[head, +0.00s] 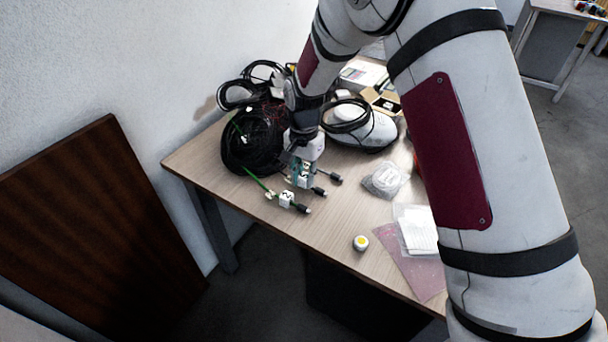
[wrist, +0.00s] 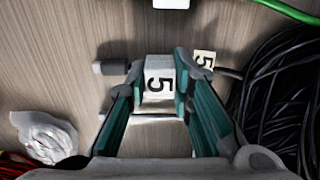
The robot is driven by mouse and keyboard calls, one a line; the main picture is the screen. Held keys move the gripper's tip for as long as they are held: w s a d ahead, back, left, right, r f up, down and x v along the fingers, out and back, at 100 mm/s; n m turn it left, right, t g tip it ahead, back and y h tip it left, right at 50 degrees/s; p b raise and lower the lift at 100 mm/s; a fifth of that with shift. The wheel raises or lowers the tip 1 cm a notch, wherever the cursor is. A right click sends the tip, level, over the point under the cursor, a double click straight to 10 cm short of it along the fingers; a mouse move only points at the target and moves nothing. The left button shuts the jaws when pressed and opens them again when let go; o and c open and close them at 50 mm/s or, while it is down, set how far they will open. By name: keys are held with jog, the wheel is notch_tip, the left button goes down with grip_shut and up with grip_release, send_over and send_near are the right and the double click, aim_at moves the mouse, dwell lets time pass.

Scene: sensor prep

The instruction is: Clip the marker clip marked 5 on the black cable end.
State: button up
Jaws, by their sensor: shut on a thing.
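The white marker clip marked 5 (wrist: 158,80) is between the teal fingers of my gripper (wrist: 158,103), which is shut on it. In the head view my gripper (head: 303,170) points down over the cable ends on the table. In the wrist view a dark cable end with a grey connector (wrist: 110,68) sticks out left of the clip. A tag marked 5 (wrist: 203,60) shows just right of the fingers, on a cable there. The clip overlaps the cable's line in this view. I cannot tell whether it is around the cable or only above it.
A white clip marked 2 (head: 287,198) is on the green cable (head: 258,182) nearby. Another dark cable end (head: 337,177) lies behind. Coiled black cables (head: 252,142), a plastic bag (head: 383,180) and a yellow-topped round thing (head: 361,242) lie around. The front right table area is partly clear.

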aim_at(304, 176)
jog(key=shift+f, duration=0.15)
jog(key=o, duration=0.9)
jog(key=shift+r+p, duration=1.35)
jog(key=shift+r, duration=1.7)
